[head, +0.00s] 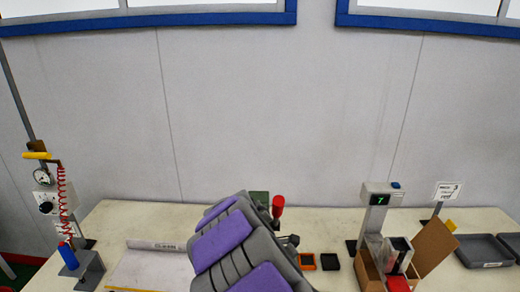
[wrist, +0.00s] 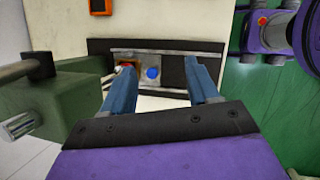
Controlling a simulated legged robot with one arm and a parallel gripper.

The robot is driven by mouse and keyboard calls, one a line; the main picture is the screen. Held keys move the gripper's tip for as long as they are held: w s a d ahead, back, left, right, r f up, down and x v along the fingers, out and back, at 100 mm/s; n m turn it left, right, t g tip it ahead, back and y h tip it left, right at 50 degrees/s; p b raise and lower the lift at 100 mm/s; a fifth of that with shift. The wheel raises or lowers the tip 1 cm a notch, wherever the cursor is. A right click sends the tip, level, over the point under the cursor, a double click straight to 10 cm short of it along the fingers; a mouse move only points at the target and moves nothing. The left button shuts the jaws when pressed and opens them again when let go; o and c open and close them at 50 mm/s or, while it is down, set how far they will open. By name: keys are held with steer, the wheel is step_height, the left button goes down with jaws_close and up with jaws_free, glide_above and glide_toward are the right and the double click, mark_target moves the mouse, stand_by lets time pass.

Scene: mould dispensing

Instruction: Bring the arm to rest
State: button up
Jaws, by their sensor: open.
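My purple and grey arm is folded in the lower middle of the head view and hides part of the bench (head: 330,222). My gripper (wrist: 160,68) shows in the wrist view with its two blue fingers apart. Nothing is held between them. Beyond the fingertips is a grey metal fixture (wrist: 205,47) on a dark plate, with a blue round part (wrist: 153,73) and a red part (wrist: 126,67) on it. I cannot tell whether the fingers touch it. The gripper does not show clearly in the head view.
A red-handled device (head: 278,206) stands just behind my arm. A dispenser stand (head: 65,205) with a red coiled hose is at left. A green block (wrist: 60,105) is left of the gripper.

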steer(key=s+d+r+m+g+y, duration=0.1)
steer(key=s+d+r+m, duration=0.35)
steer(key=s, duration=0.25)
steer(key=s+d+r+m+g, duration=0.1)
steer(key=s+d+r+m, duration=0.2)
steer(key=s+d+m, duration=0.35)
steer(key=s+m+g+y, duration=0.1)
steer(key=s+m, duration=0.7)
steer(key=s, duration=1.3)
steer(key=shift+r+m+g+y, duration=0.2)
steer(key=shift+m+g+y, duration=0.2)
steer(key=shift+y, duration=0.5)
